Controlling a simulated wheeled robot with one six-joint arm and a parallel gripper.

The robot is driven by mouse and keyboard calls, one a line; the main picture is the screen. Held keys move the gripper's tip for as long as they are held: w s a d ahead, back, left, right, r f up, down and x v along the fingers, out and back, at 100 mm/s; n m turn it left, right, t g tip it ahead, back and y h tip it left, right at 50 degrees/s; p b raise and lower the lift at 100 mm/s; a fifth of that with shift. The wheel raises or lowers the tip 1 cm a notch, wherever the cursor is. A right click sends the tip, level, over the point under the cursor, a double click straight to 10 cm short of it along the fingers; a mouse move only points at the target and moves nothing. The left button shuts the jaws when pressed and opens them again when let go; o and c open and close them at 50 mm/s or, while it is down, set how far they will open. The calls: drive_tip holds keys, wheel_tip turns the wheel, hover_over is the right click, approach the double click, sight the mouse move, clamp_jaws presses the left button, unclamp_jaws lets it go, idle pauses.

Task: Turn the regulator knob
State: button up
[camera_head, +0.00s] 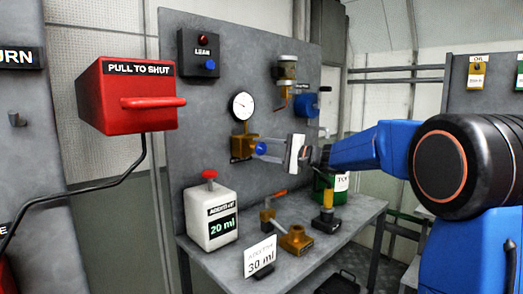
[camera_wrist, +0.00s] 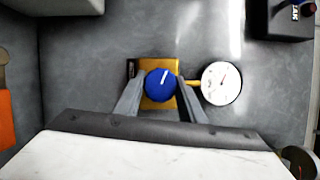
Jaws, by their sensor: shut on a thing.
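The regulator is a brass-yellow body (camera_head: 242,147) on the grey wall panel, with a blue round knob (camera_head: 262,148) facing out. In the wrist view the blue knob (camera_wrist: 160,84) shows a white pointer line tilted slightly right of straight up. My gripper (camera_head: 270,149) reaches in from the right, and its fingers are at the knob. In the wrist view my gripper (camera_wrist: 160,92) has one finger on each side of the knob, shut on it. A round white gauge (camera_head: 242,106) sits above the regulator and also shows in the wrist view (camera_wrist: 221,83).
A red "PULL TO SHUT" box (camera_head: 125,95) juts out at the left. Below, the bench (camera_head: 300,262) holds a white additive jug (camera_head: 211,218), brass fittings and a "30 ml" card (camera_head: 260,256).

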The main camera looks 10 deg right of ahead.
drive_tip(key=o, duration=1)
drive_tip(key=shift+o, duration=0.2)
drive_tip(key=shift+d, duration=0.15)
drive_tip(key=v, duration=1.7)
drive_tip(key=shift+d, duration=0.1)
drive_tip(key=shift+s, duration=0.1)
drive_tip(key=s+a+f+n+g+h, duration=0.25)
drive_tip(key=s+a+f, duration=0.25)
drive_tip(key=s+f, duration=0.45)
drive_tip(key=s+a+f+n+g+h, duration=0.1)
drive_tip(key=s+a+f+g+h, duration=0.4)
drive_tip(key=s, duration=0.7)
drive_tip(key=s+d+f+n+t+h, duration=0.1)
drive_tip(key=s+d+f+n+h, duration=0.1)
drive_tip(key=s+d+f+h, duration=0.2)
drive_tip(key=s+d+f+n+t+h, duration=0.1)
drive_tip(key=s+d+f+h, duration=0.3)
drive_tip(key=s+f, duration=0.6)
drive_tip(key=s+d+n, duration=0.1)
drive_tip(key=s+d, duration=0.1)
drive_tip(key=s, duration=0.2)
drive_tip(key=shift+s+d+f+n, duration=0.2)
drive_tip(key=shift+s+n, duration=0.15)
